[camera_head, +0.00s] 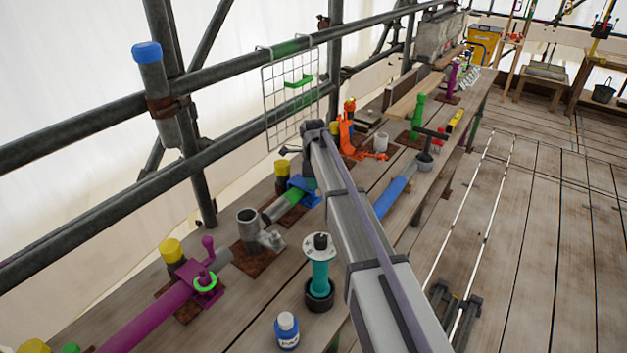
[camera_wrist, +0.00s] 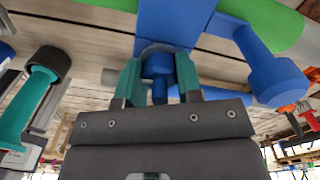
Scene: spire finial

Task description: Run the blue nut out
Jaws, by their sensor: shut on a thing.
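The blue nut (camera_wrist: 158,66) sits between the two teal fingertips of my gripper (camera_wrist: 158,77) in the wrist view. My gripper is shut on it, with a finger on each side. A short blue stud end (camera_wrist: 160,92) shows beside the nut. The nut is against the blue clamp (camera_wrist: 178,22), which is on a green pipe (camera_wrist: 262,20). A blue arm with a thick end (camera_wrist: 275,72) sticks out at right. In the head view the blue clamp (camera_head: 298,189) shows just left of my arm; the nut and most of my gripper are hidden there.
A grey pipe socket (camera_head: 248,228) and a teal flanged post (camera_head: 320,275) stand nearby on the plank. An orange clamp (camera_head: 349,140) is beyond my arm. A magenta clamp (camera_head: 190,280) and a blue-and-white bottle (camera_head: 286,330) are nearer. Scaffold rails run along the left.

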